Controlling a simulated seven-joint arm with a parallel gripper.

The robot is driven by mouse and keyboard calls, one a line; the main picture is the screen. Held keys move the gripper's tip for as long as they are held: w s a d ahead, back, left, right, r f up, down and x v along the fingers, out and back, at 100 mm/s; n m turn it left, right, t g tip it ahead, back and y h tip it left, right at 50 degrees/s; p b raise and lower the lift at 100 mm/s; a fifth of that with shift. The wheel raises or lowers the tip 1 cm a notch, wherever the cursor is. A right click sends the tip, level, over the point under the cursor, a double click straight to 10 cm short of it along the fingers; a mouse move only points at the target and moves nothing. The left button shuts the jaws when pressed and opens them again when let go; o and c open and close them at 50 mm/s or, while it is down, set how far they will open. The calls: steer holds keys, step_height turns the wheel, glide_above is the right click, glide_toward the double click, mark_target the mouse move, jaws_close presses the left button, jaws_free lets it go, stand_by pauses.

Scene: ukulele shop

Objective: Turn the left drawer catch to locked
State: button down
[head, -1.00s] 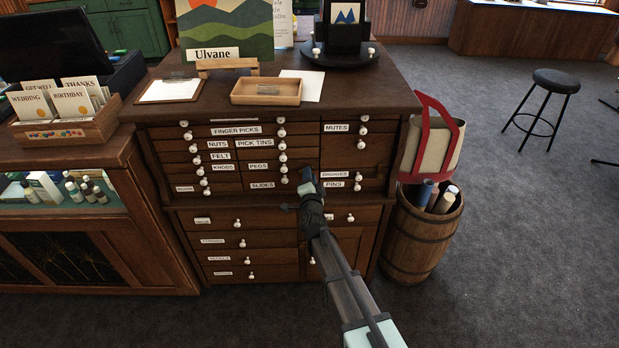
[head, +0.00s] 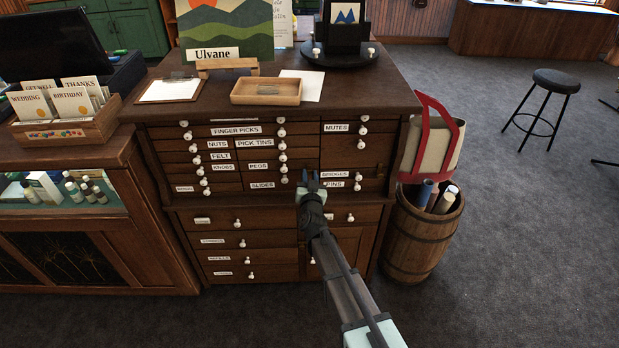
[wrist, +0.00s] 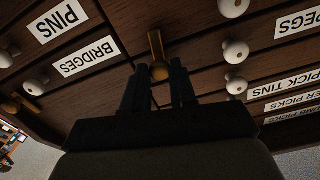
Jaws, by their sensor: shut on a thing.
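The left drawer catch (wrist: 156,48) is a small brass bar with a rounded end, on the dark wood cabinet front between the drawer columns. In the wrist view, where the labels appear upside down, it runs nearly straight up and down in the picture. My gripper (wrist: 158,84) has its two dark fingers on either side of the rounded end, closed on it. In the head view my gripper (head: 308,180) covers this spot, beside the Slides and Pins labels, and hides the catch. A second brass catch (wrist: 12,107) shows at the left of the wrist view.
White knobs surround the gripper, including one by the Pins label (head: 357,187) and one by the Slides label (head: 284,179). A wooden tray (head: 266,91) sits on the cabinet top. A barrel (head: 421,236) with rolls and a tote bag (head: 436,145) stand at the right.

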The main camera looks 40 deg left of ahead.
steer(key=shift+n, duration=1.1)
steer(key=c, duration=0.9)
jaws_free()
steer(key=v, duration=1.4)
steer(key=shift+w+a, duration=0.1)
